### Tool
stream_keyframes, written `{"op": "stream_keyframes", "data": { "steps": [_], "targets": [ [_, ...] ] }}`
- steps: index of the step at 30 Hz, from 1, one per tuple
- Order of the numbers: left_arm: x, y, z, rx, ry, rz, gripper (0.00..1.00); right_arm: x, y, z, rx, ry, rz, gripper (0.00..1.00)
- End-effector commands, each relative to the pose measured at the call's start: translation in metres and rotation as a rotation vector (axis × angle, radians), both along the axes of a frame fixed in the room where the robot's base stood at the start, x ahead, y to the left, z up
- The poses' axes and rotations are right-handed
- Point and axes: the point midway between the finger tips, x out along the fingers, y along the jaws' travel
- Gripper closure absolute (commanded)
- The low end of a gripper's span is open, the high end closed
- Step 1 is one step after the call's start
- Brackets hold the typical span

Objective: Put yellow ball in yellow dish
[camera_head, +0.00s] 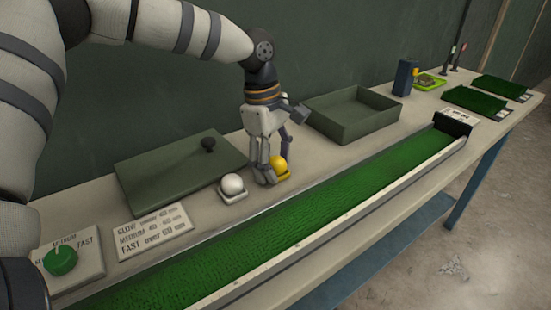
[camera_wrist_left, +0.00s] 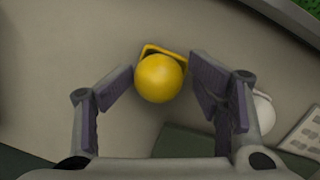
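The yellow ball (camera_head: 279,164) is at the yellow dish (camera_head: 285,175), a small shallow square dish on the bench beside the green turf strip. In the left wrist view the ball (camera_wrist_left: 160,78) covers most of the dish (camera_wrist_left: 150,49), whose far rim shows behind it; the ball appears to sit in the dish. My left gripper (camera_head: 269,176) points down at the ball. Its fingers (camera_wrist_left: 161,75) are spread on both sides of the ball, with small gaps, so it is open. My right gripper is in neither view.
A white ball (camera_head: 232,184) in a white dish stands close to my left gripper. A green lid (camera_head: 165,175) with a black knob lies behind it. An open green box (camera_head: 350,130) stands to the right. The turf strip (camera_head: 330,200) runs along the front.

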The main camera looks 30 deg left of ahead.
Motion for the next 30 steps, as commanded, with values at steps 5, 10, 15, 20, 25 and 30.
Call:
{"op": "stream_keyframes", "data": {
  "steps": [5,10,15,20,25,30],
  "targets": [
    [-0.001,0.001,-0.002,0.004,0.005,0.001,0.46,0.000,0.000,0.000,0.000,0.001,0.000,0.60],
    [-0.001,0.002,-0.001,0.004,0.003,0.002,0.46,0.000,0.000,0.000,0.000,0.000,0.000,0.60],
    [0.000,0.002,0.000,0.004,0.001,0.002,0.46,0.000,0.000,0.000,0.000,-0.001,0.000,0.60],
    [0.001,0.002,0.019,0.004,-0.005,0.004,0.46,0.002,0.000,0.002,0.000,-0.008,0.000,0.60],
    [0.000,0.010,0.068,0.000,-0.009,0.003,0.46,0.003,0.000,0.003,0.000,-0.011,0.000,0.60],
    [-0.002,0.016,0.109,0.001,-0.005,0.004,0.46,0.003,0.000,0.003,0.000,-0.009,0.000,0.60]
  ]
}}
